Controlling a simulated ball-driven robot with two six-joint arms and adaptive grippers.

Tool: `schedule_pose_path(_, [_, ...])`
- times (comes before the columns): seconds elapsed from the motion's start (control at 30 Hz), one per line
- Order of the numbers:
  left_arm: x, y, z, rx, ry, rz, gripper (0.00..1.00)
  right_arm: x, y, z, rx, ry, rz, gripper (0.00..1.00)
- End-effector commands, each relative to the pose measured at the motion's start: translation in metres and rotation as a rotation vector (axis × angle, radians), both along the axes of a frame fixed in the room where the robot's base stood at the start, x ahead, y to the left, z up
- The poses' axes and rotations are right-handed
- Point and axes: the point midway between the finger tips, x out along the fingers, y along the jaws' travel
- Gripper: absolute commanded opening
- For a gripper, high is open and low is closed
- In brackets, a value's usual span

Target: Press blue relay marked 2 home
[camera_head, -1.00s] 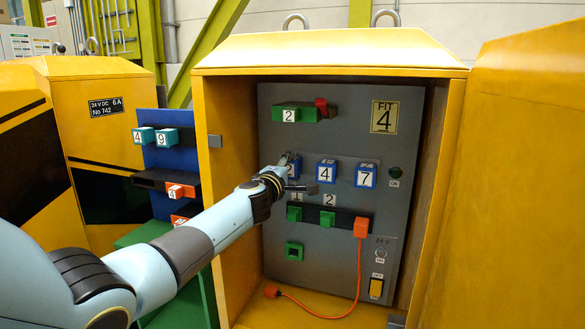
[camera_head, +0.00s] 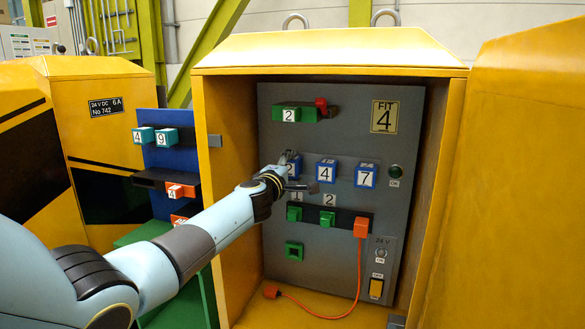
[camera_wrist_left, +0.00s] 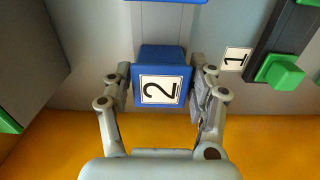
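The blue relay marked 2 (camera_head: 293,169) is at the left end of the blue row on the grey panel, partly hidden by my left gripper (camera_head: 288,172). In the left wrist view the relay (camera_wrist_left: 160,88) shows its white label between the two fingers of my left gripper (camera_wrist_left: 161,92). The fingers lie close along both its sides and appear closed on it. A blue part shows behind the relay; how deep it sits is hard to tell. My right gripper is not in view.
Blue relays marked 4 (camera_head: 326,171) and 7 (camera_head: 365,175) sit to the right. Below is a black strip with green blocks (camera_head: 327,218) and an orange plug (camera_head: 361,227) with a cord. The yellow cabinet walls (camera_head: 232,190) enclose the panel on both sides.

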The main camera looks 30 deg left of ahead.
Motion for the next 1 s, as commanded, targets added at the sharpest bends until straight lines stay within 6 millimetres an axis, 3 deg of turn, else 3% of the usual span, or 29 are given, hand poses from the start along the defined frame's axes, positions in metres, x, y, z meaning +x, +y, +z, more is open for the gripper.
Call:
schedule_pose_path(0.1, [0.000, 0.000, 0.000, 0.000, 0.000, 0.000, 0.74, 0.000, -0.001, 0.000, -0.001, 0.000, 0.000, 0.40])
schedule_pose_path(0.57, [-0.011, -0.002, -0.001, -0.001, -0.002, 0.002, 0.74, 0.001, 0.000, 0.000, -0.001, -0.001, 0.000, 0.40])
schedule_pose_path(0.73, [-0.032, -0.008, -0.001, -0.002, 0.000, -0.002, 0.74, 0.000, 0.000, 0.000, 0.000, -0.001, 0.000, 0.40])
schedule_pose_path(1.0, [-0.091, -0.022, -0.001, 0.001, 0.001, -0.002, 0.74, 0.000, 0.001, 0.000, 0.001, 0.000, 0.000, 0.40])
